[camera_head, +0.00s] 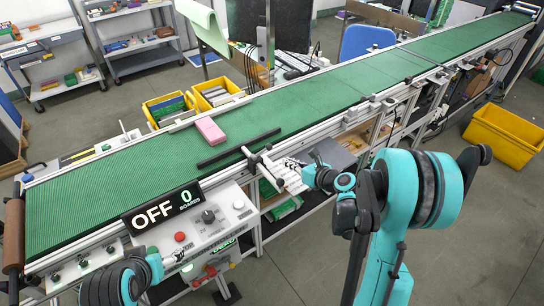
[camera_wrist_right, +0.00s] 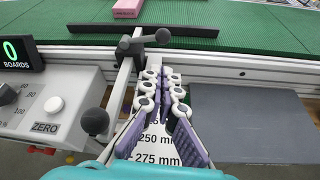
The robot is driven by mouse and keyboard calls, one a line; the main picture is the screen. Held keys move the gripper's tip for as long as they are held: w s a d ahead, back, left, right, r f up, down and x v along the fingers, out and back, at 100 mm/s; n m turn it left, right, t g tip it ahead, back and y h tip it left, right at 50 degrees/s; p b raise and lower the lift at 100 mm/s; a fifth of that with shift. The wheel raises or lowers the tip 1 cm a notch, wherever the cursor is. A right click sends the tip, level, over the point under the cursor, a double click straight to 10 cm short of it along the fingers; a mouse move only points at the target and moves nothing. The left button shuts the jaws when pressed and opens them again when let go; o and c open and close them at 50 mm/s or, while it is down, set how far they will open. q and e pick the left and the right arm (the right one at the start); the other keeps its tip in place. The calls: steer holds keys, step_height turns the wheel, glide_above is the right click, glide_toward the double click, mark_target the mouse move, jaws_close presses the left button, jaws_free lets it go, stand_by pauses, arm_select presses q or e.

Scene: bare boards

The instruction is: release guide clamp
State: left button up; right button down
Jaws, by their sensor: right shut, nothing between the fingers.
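The guide clamp (camera_wrist_right: 130,47) is a dark block with a lever ending in a black ball knob (camera_wrist_right: 162,36). It sits on a metal rod at the conveyor's near rail, and shows in the head view too (camera_head: 256,160). The black guide bar (camera_wrist_right: 142,30) lies over the green belt just beyond it. My right gripper (camera_wrist_right: 163,73) is shut and empty, on the near side of the clamp, below and apart from the knob in the picture, above a millimetre scale plate (camera_wrist_right: 158,140). My left gripper (camera_head: 172,259) is at lower left in the head view, by the control box; its fingers are too small to judge.
A pink board (camera_head: 209,131) lies on the belt (camera_head: 330,92) beyond the guide. The display (camera_head: 160,208) reads OFF, 0 boards. The control box (camera_head: 215,222) and a second black ball (camera_wrist_right: 95,121) are left of my right gripper. A grey plate (camera_wrist_right: 250,120) is to its right.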

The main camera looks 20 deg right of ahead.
mark_target(262, 151)
steer(key=b+x, duration=0.2)
steer(key=x, duration=0.8)
steer(key=shift+b, duration=0.4)
steer(key=shift+w, duration=0.1)
